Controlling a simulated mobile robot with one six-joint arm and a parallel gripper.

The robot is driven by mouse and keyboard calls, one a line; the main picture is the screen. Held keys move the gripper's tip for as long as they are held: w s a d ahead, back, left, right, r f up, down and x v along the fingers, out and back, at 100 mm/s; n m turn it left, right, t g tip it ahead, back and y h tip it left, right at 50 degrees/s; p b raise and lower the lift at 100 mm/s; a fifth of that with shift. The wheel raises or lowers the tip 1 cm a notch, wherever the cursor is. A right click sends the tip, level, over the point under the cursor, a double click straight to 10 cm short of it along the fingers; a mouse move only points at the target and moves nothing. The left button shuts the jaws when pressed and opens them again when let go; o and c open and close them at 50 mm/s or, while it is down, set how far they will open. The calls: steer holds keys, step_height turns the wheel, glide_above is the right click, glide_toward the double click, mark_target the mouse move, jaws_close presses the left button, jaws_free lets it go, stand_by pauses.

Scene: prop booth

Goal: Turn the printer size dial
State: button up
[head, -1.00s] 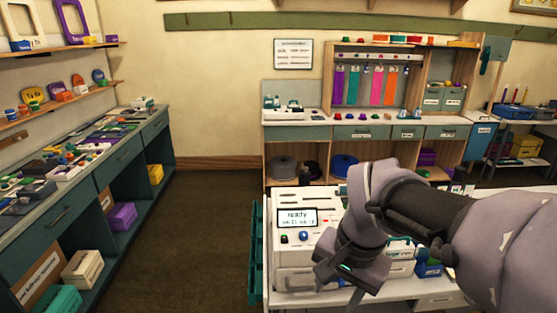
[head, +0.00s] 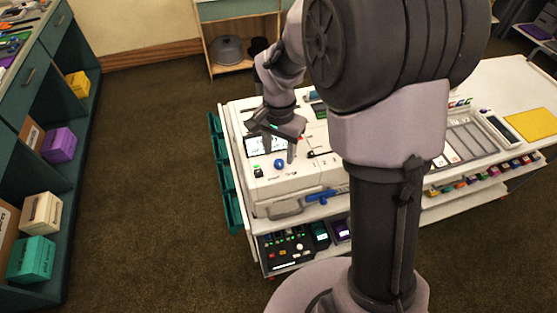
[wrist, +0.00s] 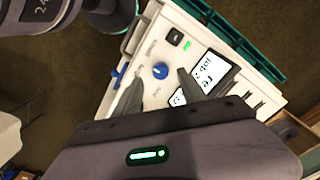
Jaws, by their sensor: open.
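The printer (head: 262,190) is a white machine on a white bench, with a lit screen (head: 262,144) on its sloped panel. A blue round dial (head: 279,163) sits on the panel below the screen. In the wrist view the dial (wrist: 160,71) shows between and beyond my fingertips. My gripper (head: 281,150) is open and empty, pointing down over the panel close to the dial. The wrist view shows its two fingers (wrist: 157,88) spread apart. I cannot tell the exact height of the fingertips above the panel.
A black switch with a green light (head: 258,172) is left of the dial. A teal rack (head: 224,175) hangs on the bench's left side. A yellow sheet (head: 532,124) lies at the bench's right end. The floor at left is clear.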

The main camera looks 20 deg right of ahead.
mark_target(279, 162)
steer(key=shift+f+b, duration=0.3)
steer(key=shift+f, duration=1.55)
steer(key=shift+c, duration=0.2)
steer(key=shift+w, duration=0.1)
jaws_close()
steer(key=n+p, duration=0.1)
steer(key=n, duration=0.3)
steer(key=shift+r+n, duration=0.1)
steer(key=shift+n, duration=0.2)
steer(key=n+p, duration=0.1)
steer(key=n, duration=0.3)
steer(key=shift+n, duration=0.3)
